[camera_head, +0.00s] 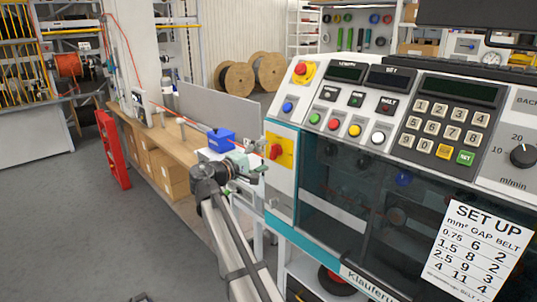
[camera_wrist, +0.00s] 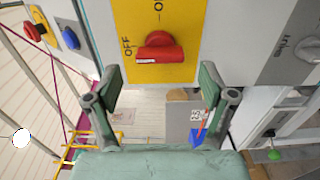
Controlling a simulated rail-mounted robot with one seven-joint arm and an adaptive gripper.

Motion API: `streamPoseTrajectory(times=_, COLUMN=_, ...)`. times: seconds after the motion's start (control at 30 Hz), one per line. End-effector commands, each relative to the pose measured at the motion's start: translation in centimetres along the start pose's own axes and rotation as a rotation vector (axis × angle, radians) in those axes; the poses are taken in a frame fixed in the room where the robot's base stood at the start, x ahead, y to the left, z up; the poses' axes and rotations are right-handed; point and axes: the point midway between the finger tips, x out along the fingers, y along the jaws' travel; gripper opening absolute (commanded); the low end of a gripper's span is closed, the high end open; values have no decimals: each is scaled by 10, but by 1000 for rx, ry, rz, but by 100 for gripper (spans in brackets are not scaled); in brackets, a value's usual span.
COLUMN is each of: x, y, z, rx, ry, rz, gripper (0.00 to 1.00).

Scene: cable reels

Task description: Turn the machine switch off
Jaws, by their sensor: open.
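The machine switch is a red rotary knob (camera_head: 276,151) on a yellow plate, low on the left front of the machine panel. My gripper (camera_head: 258,172) is just left of and below the switch. In the wrist view my gripper (camera_wrist: 161,88) is open and empty, its two green fingers spread apart below the knob, not touching it.
Another red knob on yellow (camera_head: 301,70) sits above, with a blue button (camera_head: 288,106) below it. Coloured buttons and a keypad (camera_head: 440,130) lie to the right. A wooden bench (camera_head: 165,142) with a blue box (camera_head: 221,139) stands behind my arm.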

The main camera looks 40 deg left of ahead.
Motion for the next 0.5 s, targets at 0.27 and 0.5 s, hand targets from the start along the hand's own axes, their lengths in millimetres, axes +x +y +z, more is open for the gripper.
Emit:
streamPoseTrajectory(times=0.27, x=-55, y=0, z=1, rx=0, ry=2, rz=1, gripper=82)
streamPoseTrajectory(times=0.5, x=-82, y=0, z=0, rx=-1, ry=-1, rz=2, gripper=82)
